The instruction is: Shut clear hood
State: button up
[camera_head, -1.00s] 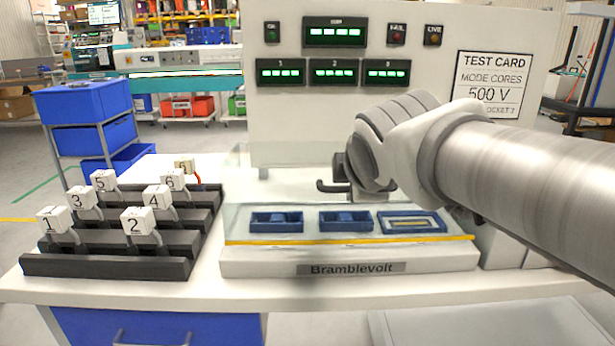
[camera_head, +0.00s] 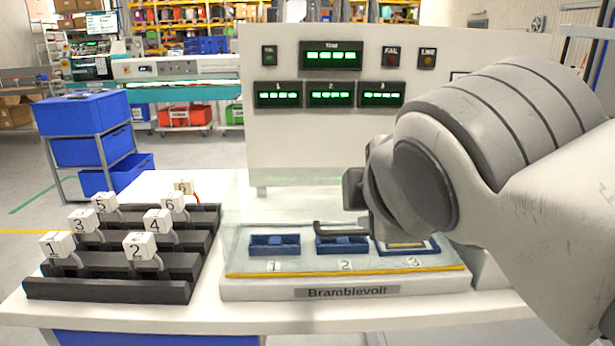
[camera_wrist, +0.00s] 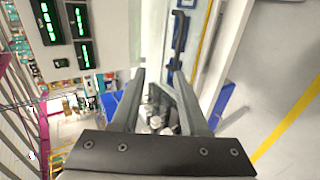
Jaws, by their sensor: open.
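The clear hood (camera_head: 300,262) lies low over the test unit, its yellow front edge running just above the Bramblevolt nameplate. It looks down on the base, though any small gap is hard to see. Through it show blue sockets labelled 1 (camera_head: 274,244), 2 (camera_head: 340,243) and 3 (camera_head: 408,247), the last partly hidden by my arm. My gripper (camera_head: 345,208) is open and empty, above the hood near sockets 2 and 3. I cannot tell whether a finger touches the hood. In the wrist view, my gripper (camera_wrist: 159,76) has parted fingers, with the hood's yellow edge (camera_wrist: 206,30) to their right.
Numbered white plugs (camera_head: 139,246) stand in a black stepped rack (camera_head: 110,290) left of the unit. The upright panel (camera_head: 300,135) with green displays rises behind. A blue drawer cart (camera_head: 82,114) stands on the floor at the left. My arm covers the right side.

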jog(key=v, duration=0.4)
jog(key=shift+p, duration=0.35)
jog(key=s+d+f+m+g, duration=0.1)
jog(key=d+f+m+g, duration=0.2)
jog(key=f+m, duration=0.6)
jog(key=s+d+f+m+g, duration=0.2)
jog(key=d+f+m, duration=0.1)
jog(key=f+m, duration=0.55)
notch_tip(320, 180, up, 18)
jog(key=p, duration=1.8)
jog(key=shift+f+g+p, duration=0.15)
jog(key=shift+g+p, duration=0.15)
jog(key=shift+p, duration=0.05)
jog(key=shift+m, duration=0.25)
